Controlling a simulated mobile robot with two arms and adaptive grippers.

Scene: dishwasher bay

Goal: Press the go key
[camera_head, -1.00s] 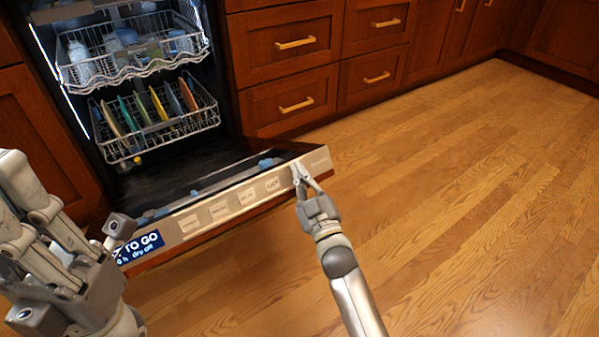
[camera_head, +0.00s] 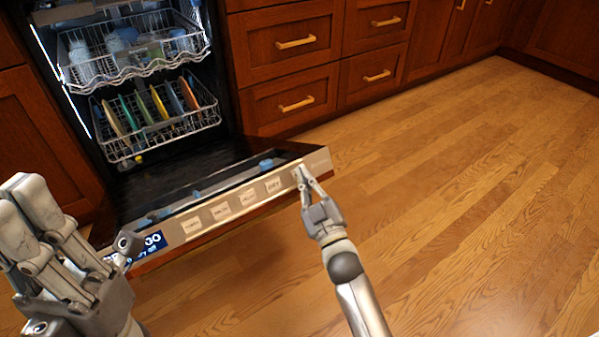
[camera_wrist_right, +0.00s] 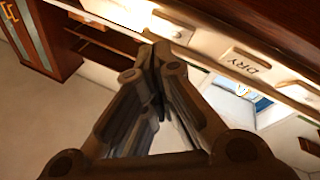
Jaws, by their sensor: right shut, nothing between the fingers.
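The dishwasher door is folded down, and its pale control strip (camera_head: 240,199) carries a row of labelled keys. One key reads DRY (camera_head: 272,187); it also shows in the right wrist view (camera_wrist_right: 250,65). My right gripper (camera_head: 299,172) is shut and empty, its fingertips at the strip just right of the DRY key. A key (camera_wrist_right: 170,28) lies just beyond the fingertips in the right wrist view; its label is not readable, and I cannot tell whether they touch it. I cannot pick out the go key by its label. My left gripper (camera_head: 35,205) is at the lower left, its jaws unclear.
A blue display (camera_head: 156,241) sits at the strip's left end, partly covered by my left gripper. The upper rack (camera_head: 135,70) holds glassware and the lower rack (camera_head: 185,128) several coloured plates. Wooden drawers (camera_head: 290,88) stand behind. The floor (camera_head: 470,200) at right is clear.

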